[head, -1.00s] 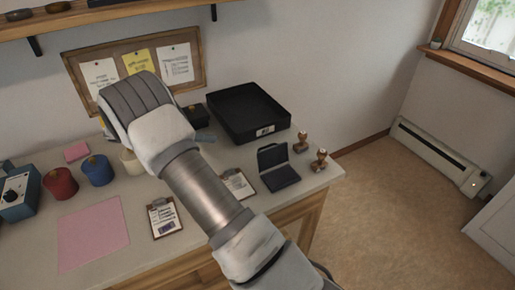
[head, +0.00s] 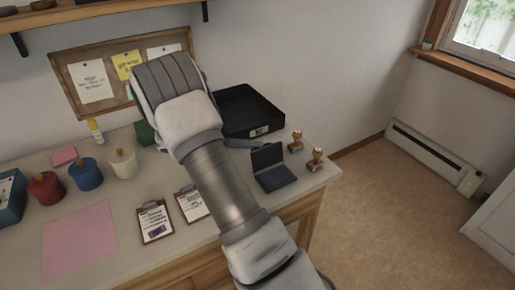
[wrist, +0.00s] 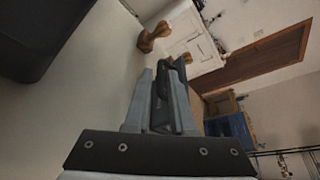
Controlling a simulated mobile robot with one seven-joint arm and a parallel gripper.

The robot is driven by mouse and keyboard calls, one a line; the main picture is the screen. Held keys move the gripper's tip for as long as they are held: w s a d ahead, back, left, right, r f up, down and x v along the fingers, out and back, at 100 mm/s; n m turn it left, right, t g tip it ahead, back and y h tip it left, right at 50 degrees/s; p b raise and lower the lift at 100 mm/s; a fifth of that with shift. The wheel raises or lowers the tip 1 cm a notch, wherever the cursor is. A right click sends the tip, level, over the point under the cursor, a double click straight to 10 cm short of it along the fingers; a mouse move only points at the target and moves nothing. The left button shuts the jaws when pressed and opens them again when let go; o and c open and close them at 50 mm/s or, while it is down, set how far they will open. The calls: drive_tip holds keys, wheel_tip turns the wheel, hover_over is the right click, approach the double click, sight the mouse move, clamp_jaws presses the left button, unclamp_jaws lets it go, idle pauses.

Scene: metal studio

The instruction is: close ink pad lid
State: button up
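The ink pad (head: 275,179) is a dark flat case near the right end of the counter. Its lid (head: 267,156) stands raised at the back edge, tilted open. In the head view my arm hides my gripper, which is to the left of the pad. In the wrist view my gripper (wrist: 163,70) shows two grey fingers with a narrow gap between them. A dark shape, apparently the ink pad (wrist: 164,67), shows beyond the fingertips and is partly hidden by them. I see no clear contact.
Two wooden stamps (head: 316,158) (head: 296,142) stand right of the pad. A black tray (head: 248,112) is behind it. Clipboards (head: 155,222) (head: 192,205), colored pots (head: 86,175) and a pink sheet (head: 78,241) lie left. The counter's right edge is close to the pad.

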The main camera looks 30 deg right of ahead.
drive_tip(key=shift+x, duration=1)
clamp_jaws()
idle(0.8)
